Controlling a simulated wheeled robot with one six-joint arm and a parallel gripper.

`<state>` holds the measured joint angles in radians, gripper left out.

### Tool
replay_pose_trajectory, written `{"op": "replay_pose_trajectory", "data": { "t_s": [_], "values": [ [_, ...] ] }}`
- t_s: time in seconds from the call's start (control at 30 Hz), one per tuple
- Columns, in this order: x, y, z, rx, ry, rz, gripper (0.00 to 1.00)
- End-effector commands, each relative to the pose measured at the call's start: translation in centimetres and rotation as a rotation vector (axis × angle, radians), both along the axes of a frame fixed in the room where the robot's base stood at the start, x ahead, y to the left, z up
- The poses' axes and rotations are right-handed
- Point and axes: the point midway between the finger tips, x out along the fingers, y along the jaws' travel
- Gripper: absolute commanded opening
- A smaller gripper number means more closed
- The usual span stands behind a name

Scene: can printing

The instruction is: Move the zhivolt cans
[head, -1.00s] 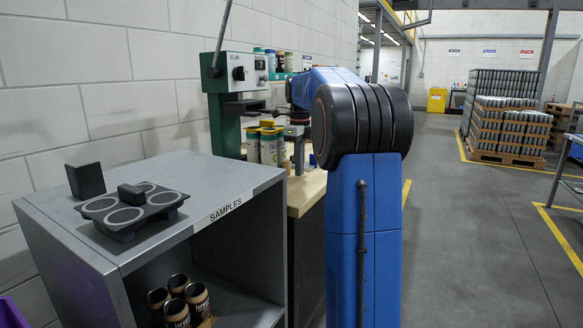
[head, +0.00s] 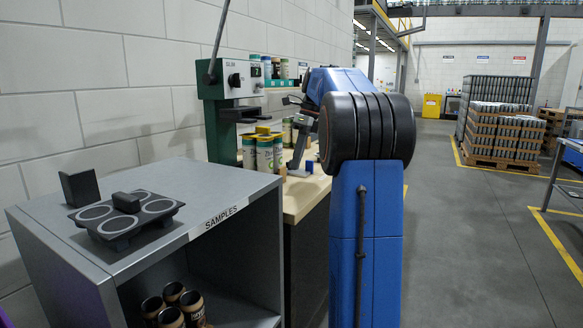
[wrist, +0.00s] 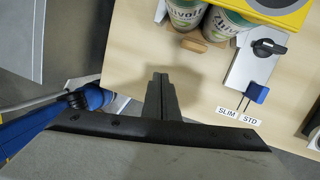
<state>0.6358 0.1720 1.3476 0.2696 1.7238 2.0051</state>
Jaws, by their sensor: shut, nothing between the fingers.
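Several white-and-green cans (head: 265,155) with yellow on top stand close together on the wooden bench in the head view. Two show in the wrist view, one can (wrist: 186,12) and another (wrist: 228,24), with "Zhivolt" partly readable on their labels. A yellow piece (wrist: 268,14) is over them at the top right, and part of them is cut off by the frame. My gripper (wrist: 160,78) is shut and empty, above the bench and apart from the cans. In the head view my gripper (head: 301,140) is tilted, to the right of the cans.
A grey SAMPLES cabinet (head: 170,240) holds a dark four-ring tray (head: 126,215) on top and several dark cans (head: 175,312) inside. A green machine (head: 222,110) stands behind the cans. The bench (wrist: 125,45) bears a grey plate with a knob (wrist: 264,48) and SLIM and STD labels.

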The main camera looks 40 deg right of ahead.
Motion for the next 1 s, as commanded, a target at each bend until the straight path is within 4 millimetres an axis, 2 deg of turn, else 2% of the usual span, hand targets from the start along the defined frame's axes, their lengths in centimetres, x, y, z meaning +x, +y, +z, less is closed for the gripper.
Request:
{"op": "replay_pose_trajectory", "data": {
  "t_s": [0.1, 0.2, 0.43, 0.7, 0.83, 1.0],
  "values": [
    [-1.7, 0.6, -2.5, 0.178, -0.109, 0.043, 0.00],
    [-2.6, 1.1, -3.8, 0.307, -0.237, 0.064, 0.00],
    [-4.6, 0.7, -5.0, 0.516, -0.608, 0.029, 0.00],
    [-7.4, -3.0, -4.8, 0.547, -1.073, -0.137, 0.00],
    [-8.7, -4.7, -4.7, 0.512, -1.213, -0.209, 0.00],
    [-9.4, -5.7, -4.6, 0.484, -1.284, -0.248, 0.00]
  ]
}}
